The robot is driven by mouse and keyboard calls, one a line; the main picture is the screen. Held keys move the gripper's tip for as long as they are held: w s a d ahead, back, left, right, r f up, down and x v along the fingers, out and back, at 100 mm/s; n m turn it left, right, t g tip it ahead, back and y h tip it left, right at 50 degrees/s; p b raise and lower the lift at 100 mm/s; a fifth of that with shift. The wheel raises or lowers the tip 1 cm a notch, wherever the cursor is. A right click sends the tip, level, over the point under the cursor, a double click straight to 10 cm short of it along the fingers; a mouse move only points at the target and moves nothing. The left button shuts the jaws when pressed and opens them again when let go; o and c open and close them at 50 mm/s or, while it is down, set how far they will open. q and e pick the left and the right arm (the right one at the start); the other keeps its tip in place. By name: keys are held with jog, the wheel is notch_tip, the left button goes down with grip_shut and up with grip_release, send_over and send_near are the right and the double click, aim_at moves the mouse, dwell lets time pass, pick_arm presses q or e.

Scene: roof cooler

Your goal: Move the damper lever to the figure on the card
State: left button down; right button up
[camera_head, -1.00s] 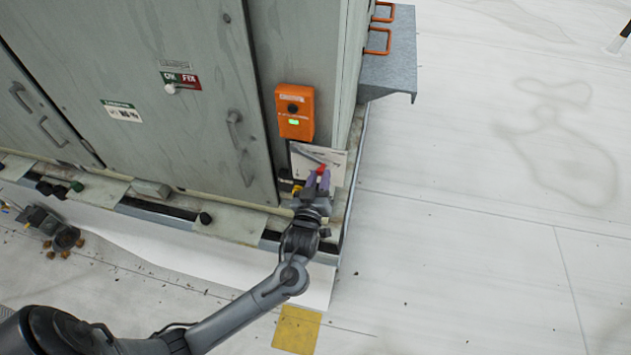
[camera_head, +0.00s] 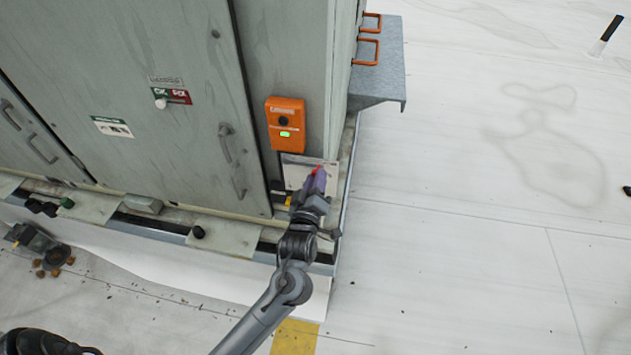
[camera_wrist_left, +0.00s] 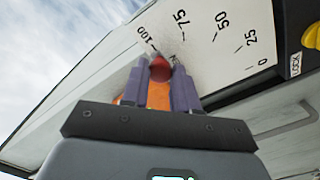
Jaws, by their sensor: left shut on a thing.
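The damper lever has a red knob, which shows between my left gripper's fingers in the head view and as the red lever knob (camera_wrist_left: 161,68) in the left wrist view. My left gripper (camera_head: 316,180) is shut on it, with purple-grey fingers on either side. Behind it is a white scale plate (camera_wrist_left: 205,40) marked 0, 25, 50, 75 and 100. In the wrist view the knob appears near the 100 end. The plate also shows in the head view (camera_head: 293,172), partly hidden by the gripper. The card's figure is not readable. My right gripper is not in view.
An orange box (camera_head: 286,125) with a green light is mounted above the plate. A yellow lock knob (camera_wrist_left: 312,37) sits beside the scale's 0 end. A grey metal ledge (camera_head: 378,75) juts out at the cabinet's right. Open pale roof lies to the right.

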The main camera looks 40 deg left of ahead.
pick_arm(q)
jog(key=shift+r, duration=0.2)
jog(key=c, duration=0.8)
grip_release()
jog(key=shift+c, duration=0.2)
jog(key=shift+f, duration=0.1)
jog(key=b+v, duration=0.1)
jog(key=v, duration=0.9)
jog(key=shift+s+d+b, duration=0.25)
jog(key=shift+s+b, duration=0.1)
jog(key=shift+b, duration=0.05)
